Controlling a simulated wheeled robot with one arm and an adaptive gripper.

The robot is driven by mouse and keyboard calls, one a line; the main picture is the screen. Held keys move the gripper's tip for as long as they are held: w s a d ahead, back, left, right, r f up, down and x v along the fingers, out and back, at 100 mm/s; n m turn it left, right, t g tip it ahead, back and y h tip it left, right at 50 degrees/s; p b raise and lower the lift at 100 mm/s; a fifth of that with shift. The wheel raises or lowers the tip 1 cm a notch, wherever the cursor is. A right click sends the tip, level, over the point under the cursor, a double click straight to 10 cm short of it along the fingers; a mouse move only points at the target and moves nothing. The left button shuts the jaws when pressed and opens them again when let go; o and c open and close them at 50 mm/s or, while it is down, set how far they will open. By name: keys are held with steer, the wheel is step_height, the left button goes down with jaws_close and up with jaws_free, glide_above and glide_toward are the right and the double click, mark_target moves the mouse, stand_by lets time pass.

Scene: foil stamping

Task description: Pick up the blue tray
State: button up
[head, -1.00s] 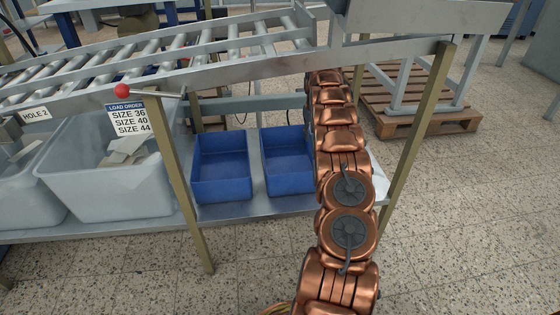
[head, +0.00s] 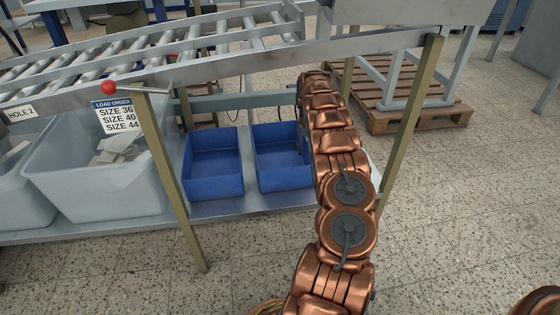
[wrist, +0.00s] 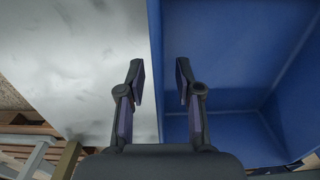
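Two empty blue trays stand side by side on the metal shelf under the roller conveyor: a left tray (head: 214,185) and a right tray (head: 284,178). The right tray's right side is partly hidden behind my copper arm in the head view. In the wrist view a blue tray (wrist: 228,50) fills the right side. My gripper (wrist: 159,72) is open and empty, with one finger over the tray's inside and the other over the bare shelf. The tray's wall lies between the fingers in the picture. I cannot tell whether they touch it.
The metal shelf (head: 235,208) has bare room right of the trays. Grey bins (head: 95,180) with a load order sign (head: 117,117) stand to the left. A slanted conveyor rail (head: 230,68) and table legs (head: 410,125) frame the space. A wooden pallet (head: 395,122) lies behind.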

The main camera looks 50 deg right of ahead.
steer(key=shift+f, duration=1.1)
steer(key=shift+c, duration=0.3)
jaws_close()
